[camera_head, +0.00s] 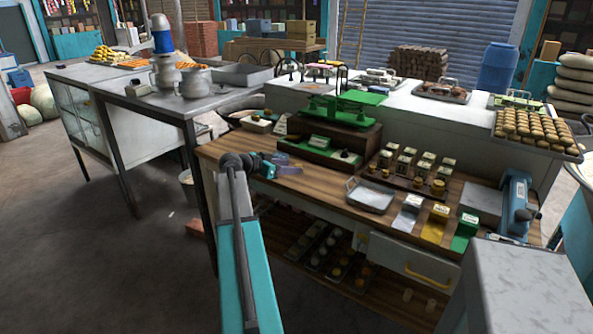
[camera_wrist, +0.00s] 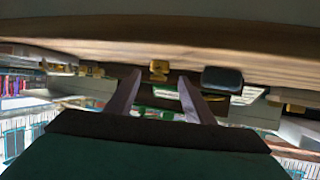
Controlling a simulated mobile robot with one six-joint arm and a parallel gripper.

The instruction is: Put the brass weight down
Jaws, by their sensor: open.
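My gripper (camera_head: 290,168) is low over the left end of the wooden counter (camera_head: 225,152), in front of the green balance scale (camera_head: 345,108). In the wrist view, which looks upside down, the two fingers of my gripper (camera_wrist: 160,82) are spread apart. A small brass weight (camera_wrist: 159,70) stands on the wooden surface (camera_wrist: 60,32), in the gap between the fingertips. It looks clear of both fingers, but how far ahead of the tips it is I cannot tell. I cannot make out this weight in the head view.
A dark block (camera_wrist: 222,78) stands beside the brass weight in the wrist view. To the right on the counter are a metal tray (camera_head: 371,195), several small brass pieces with labels (camera_head: 438,187), coloured cards (camera_head: 436,224) and a blue device (camera_head: 516,203). Bare wood shows around my gripper.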

